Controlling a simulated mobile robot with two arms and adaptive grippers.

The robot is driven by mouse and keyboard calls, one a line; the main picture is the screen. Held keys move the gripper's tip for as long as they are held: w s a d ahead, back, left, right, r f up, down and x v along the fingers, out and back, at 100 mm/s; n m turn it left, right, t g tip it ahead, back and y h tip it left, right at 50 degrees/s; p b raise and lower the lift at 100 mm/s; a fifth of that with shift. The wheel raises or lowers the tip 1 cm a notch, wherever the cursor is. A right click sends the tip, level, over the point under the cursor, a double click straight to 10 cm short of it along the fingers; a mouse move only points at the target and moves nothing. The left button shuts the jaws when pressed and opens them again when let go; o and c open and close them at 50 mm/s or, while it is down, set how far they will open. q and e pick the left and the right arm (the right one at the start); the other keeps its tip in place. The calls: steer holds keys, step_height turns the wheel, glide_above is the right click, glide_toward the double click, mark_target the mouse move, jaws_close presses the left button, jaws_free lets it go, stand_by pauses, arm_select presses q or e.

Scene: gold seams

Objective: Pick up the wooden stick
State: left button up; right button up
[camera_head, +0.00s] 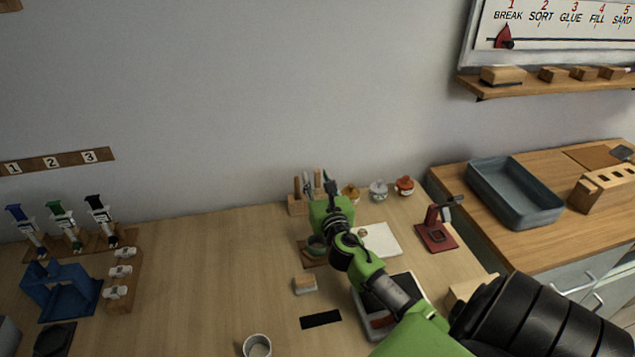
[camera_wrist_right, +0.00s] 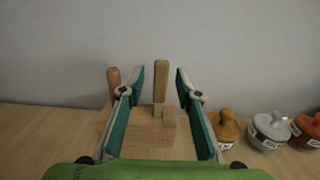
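A wooden stick (camera_wrist_right: 160,84) stands upright in a wooden block holder (camera_wrist_right: 150,140) in the right wrist view, between my right gripper's fingers. My right gripper (camera_wrist_right: 160,88) is open, with a gap on each side of the stick. A second, rounder wooden handle (camera_wrist_right: 113,84) stands in the holder to the left, outside the left finger. In the head view the holder (camera_head: 297,205) is at the back of the table, and my right gripper (camera_head: 327,182) is at it, partly hiding the sticks. My left gripper is not in view.
Several lidded jars, one of them white (camera_head: 378,189), stand just right of the holder. A red stand (camera_head: 436,232) and a white sheet (camera_head: 380,240) lie further right. A cup (camera_head: 257,346) is at the front.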

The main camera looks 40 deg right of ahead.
jaws_close()
